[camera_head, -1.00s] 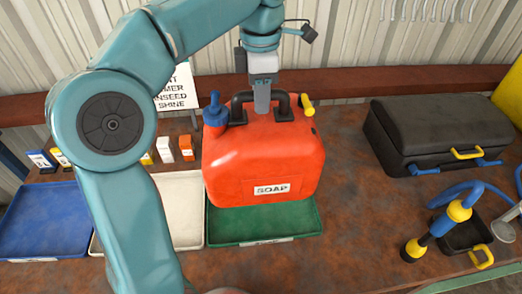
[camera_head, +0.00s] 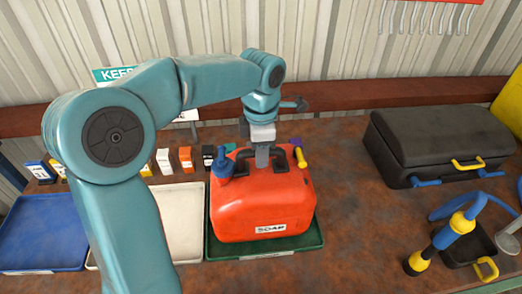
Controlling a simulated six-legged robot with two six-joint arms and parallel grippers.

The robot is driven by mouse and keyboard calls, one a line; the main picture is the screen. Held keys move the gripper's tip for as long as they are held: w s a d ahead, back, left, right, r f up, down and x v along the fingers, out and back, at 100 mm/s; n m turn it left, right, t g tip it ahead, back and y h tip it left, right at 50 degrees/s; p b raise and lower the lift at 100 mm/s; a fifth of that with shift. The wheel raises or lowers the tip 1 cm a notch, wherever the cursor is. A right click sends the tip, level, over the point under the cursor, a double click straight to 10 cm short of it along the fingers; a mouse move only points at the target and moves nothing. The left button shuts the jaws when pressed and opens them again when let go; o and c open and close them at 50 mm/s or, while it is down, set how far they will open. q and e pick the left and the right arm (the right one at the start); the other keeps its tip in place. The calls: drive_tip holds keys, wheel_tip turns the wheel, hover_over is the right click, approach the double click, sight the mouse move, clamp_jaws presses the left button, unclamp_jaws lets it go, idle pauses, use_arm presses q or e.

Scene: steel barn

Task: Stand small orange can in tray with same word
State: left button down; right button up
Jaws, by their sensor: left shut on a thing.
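The orange can (camera_head: 262,205) has a white label reading SOAP, a black handle, a blue spout cap and a yellow knob. My left gripper (camera_head: 262,160) is shut on its top handle from above. The can is upright, within the outline of the green tray (camera_head: 316,240); I cannot tell whether its base touches the tray floor. The green tray's front label is too small to read. A white tray (camera_head: 185,220) and a blue tray (camera_head: 40,235) stand to its left, the white one partly behind my arm. My right gripper is not in view.
Several small boxes, one of them orange (camera_head: 185,158), stand behind the trays. A sign behind is partly covered by my arm. A black case (camera_head: 440,140) lies at right, with a blue-and-yellow hose fitting (camera_head: 440,240) in front. The bench between is clear.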

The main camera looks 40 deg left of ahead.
use_arm(q)
drive_tip(key=shift+r, duration=0.1)
drive_tip(key=c, duration=0.8)
unclamp_jaws()
drive_tip(key=shift+f, duration=0.2)
drive_tip(key=shift+c, duration=0.2)
drive_tip(key=shift+r, duration=0.15)
drive_tip(key=shift+r, duration=0.25)
wheel_tip(320, 180, up, 12)
drive_tip(key=shift+f+p, duration=0.25)
drive_tip(key=shift+p, duration=0.1)
